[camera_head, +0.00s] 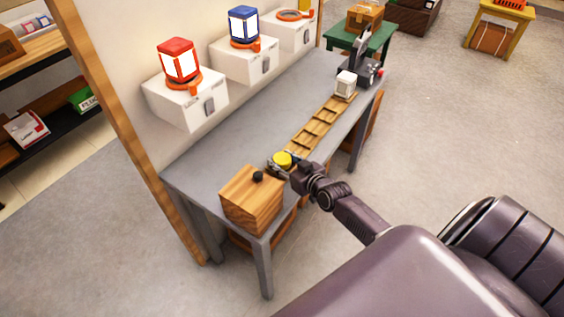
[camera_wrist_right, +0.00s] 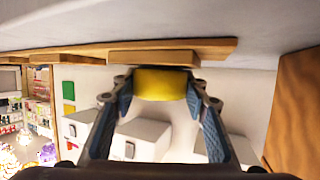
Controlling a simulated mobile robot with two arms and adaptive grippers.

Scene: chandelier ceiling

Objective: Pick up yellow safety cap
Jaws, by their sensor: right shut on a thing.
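The yellow safety cap (camera_head: 283,159) is over the near end of the wooden slotted rack on the grey table. My right gripper (camera_head: 280,166) is at the cap, its arm coming in from the lower right. In the right wrist view the cap (camera_wrist_right: 161,83) sits between the two fingertips of my right gripper (camera_wrist_right: 160,88), which are shut on it. I cannot tell whether the cap still touches the rack. My left gripper is not in view.
A wooden box (camera_head: 250,200) with a black knob stands close by at the table's near end. The slotted rack (camera_head: 318,128) runs along the grey table (camera_head: 240,135), with a white block (camera_head: 345,84) and a dark machine (camera_head: 360,68) beyond. White wall units (camera_head: 186,103) carry red and blue lanterns.

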